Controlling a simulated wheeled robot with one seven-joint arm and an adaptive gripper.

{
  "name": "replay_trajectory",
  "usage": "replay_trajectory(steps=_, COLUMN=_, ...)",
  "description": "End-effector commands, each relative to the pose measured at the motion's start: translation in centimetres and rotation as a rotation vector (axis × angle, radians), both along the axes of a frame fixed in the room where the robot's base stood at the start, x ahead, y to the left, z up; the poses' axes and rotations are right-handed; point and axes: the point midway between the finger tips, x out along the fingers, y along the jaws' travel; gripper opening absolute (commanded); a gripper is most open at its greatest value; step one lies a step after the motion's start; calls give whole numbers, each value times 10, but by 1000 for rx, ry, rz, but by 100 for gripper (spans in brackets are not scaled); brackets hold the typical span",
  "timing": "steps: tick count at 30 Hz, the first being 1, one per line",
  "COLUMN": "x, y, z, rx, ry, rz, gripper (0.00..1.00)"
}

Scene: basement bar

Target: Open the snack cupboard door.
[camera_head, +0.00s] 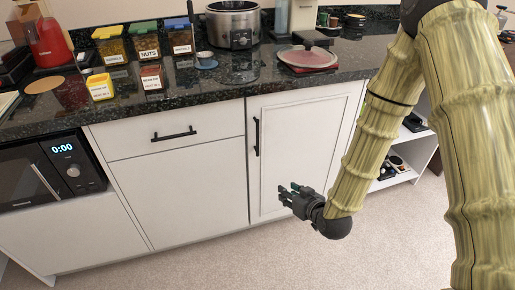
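A white cupboard door (296,140) with a raised frame is under the dark counter, left of my arm. It looks shut. Its black vertical bar handle (257,137) is near the door's upper left edge. No label marks it as the snack cupboard. My gripper (284,191) is in front of the lower part of this door, below and to the right of the handle. It points left, with its fingers apart and nothing between them. It is clear of the handle.
A drawer (178,134) with a black horizontal handle and a white panel below is to the left. A microwave (52,172) sits farther left. Open shelves (408,160) are to the right. Containers, a slow cooker (233,24) and plates stand on the counter. The floor (215,262) in front is clear.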

Motion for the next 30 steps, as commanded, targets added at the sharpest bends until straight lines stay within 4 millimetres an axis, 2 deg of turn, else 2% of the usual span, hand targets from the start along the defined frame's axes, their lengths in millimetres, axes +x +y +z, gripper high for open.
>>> replay_trajectory(steps=1, x=15, y=8, z=2, rx=16, ry=-67, rz=17, gripper=31)
replay_trajectory(steps=3, x=34, y=17, z=21, rx=38, ry=-159, rz=39, gripper=31)
replay_trajectory(steps=6, x=53, y=29, z=47, rx=67, ry=-277, rz=68, gripper=31)
replay_trajectory(steps=10, x=69, y=40, z=79, rx=95, ry=-398, rz=96, gripper=31)
replay_trajectory(steps=15, x=77, y=48, z=103, rx=116, ry=-482, rz=118, gripper=31)
replay_trajectory(steps=23, x=92, y=58, z=109, rx=120, ry=-501, rz=123, gripper=31)
replay_trajectory(steps=30, x=125, y=78, z=108, rx=120, ry=-500, rz=123, gripper=31)
